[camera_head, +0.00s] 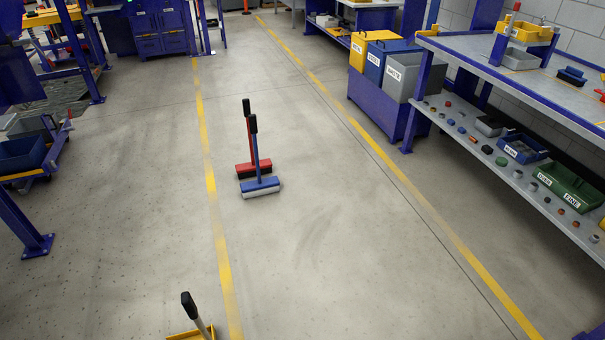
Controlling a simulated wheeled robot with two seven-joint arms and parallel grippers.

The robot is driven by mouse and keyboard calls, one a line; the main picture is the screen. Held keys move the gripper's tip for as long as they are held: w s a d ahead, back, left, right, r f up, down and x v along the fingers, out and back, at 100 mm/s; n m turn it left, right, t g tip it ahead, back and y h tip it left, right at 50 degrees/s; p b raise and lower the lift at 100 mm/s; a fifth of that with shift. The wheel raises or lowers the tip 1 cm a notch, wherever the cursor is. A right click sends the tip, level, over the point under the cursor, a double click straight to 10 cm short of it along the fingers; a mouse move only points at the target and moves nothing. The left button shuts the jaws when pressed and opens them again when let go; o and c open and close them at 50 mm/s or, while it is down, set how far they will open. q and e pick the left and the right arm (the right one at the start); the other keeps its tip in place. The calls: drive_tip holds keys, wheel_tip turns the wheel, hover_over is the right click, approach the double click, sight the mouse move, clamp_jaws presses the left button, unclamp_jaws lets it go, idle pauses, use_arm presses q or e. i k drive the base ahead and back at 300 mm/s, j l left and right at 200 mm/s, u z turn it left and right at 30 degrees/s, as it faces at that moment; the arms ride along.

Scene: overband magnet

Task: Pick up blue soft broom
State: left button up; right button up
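The blue soft broom (261,187) stands upright on the grey floor, near the middle of the head view. It has a blue head with pale bristles, a blue stick and a black grip at the top. A red broom (246,170) with dark bristles stands just behind it and to the left, its black grip close to the blue one's. I cannot tell whether the two heads touch. Neither of my grippers shows in the head view.
A yellow tool with a black grip (188,306) stands at the bottom edge, partly cut off. Yellow floor lines (222,253) run on both sides of the brooms. Bins (405,77) and a shelved workbench (530,90) stand at right, blue frames at left. The floor around the brooms is clear.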

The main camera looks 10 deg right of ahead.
sight(260, 187)
drive_tip(key=i+z, duration=0.4)
drive_tip(key=i, duration=0.55)
drive_tip(key=i+u, duration=0.45)
drive_tip(key=i, duration=0.15)
drive_tip(key=i+l+u, duration=0.25)
drive_tip(key=i+u, duration=0.2)
drive_tip(key=i, duration=0.15)
drive_tip(key=i+l+u, duration=0.15)
drive_tip(key=i+u, duration=0.15)
drive_tip(key=i, duration=0.3)
